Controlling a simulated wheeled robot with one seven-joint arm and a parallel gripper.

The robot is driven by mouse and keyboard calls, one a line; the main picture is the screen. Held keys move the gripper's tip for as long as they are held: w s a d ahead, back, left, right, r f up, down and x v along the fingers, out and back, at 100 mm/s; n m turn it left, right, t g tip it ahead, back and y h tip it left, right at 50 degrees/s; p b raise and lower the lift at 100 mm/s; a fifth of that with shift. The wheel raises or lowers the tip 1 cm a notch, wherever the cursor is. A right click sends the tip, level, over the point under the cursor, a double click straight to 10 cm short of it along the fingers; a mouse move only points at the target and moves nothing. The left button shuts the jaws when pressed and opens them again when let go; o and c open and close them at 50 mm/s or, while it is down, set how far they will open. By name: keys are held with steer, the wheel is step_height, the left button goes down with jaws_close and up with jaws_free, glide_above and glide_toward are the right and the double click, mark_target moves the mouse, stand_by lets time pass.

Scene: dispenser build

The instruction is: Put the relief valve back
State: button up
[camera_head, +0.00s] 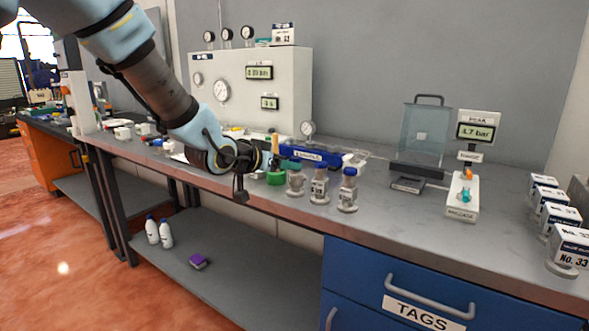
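My gripper (241,178) is at the left-centre of the head view, over the front part of the grey bench. It is dark and seen at a poor angle, so its fingers and anything between them cannot be made out. Just right of it stands an upright tan-topped piece with a green base (276,177); I cannot tell whether this is the relief valve. A small teal and orange fitting (467,190) sits on a white block (462,209) at the right, below a display reading about 4.7 bar. No part is clearly marked as the relief valve.
Several small bottles (319,190) stand right of my gripper, before a blue tray (305,155). A gauge panel (290,86) and a clear guard box (423,136) stand behind. The front bench surface (420,225) is clear.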

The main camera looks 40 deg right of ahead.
steer(key=shift+v, duration=1.55)
steer(key=w+a+f+n+t+y, duration=0.1)
steer(key=w+a+f+n+y, duration=0.2)
steer(key=a, duration=0.7)
steer(key=w+a+f+n+t+y, duration=0.1)
steer(key=w+a+f+n+y, duration=0.2)
steer(key=a, duration=0.6)
steer(key=w+a+f+n+y, duration=0.1)
steer(key=w+a+f+y, duration=0.3)
steer(key=a, duration=0.6)
steer(key=s+a+n+g+y, duration=0.1)
steer(key=s+a+n, duration=0.1)
steer(key=a, duration=0.4)
steer(key=s+a+f+n+g+y, duration=0.1)
steer(key=s+a+n, duration=0.1)
steer(key=s+a, duration=0.2)
steer(key=s+a+n+g+y, duration=0.1)
steer(key=s+a+n+g, duration=0.1)
steer(key=a, duration=0.7)
steer(key=shift+s+a+f+n, duration=0.25)
steer(key=shift+s+n, duration=0.15)
steer(key=shift+s, duration=0.45)
steer(key=shift+r, duration=0.15)
step_height(320, 180, up, 4)
steer(key=p, duration=0.4)
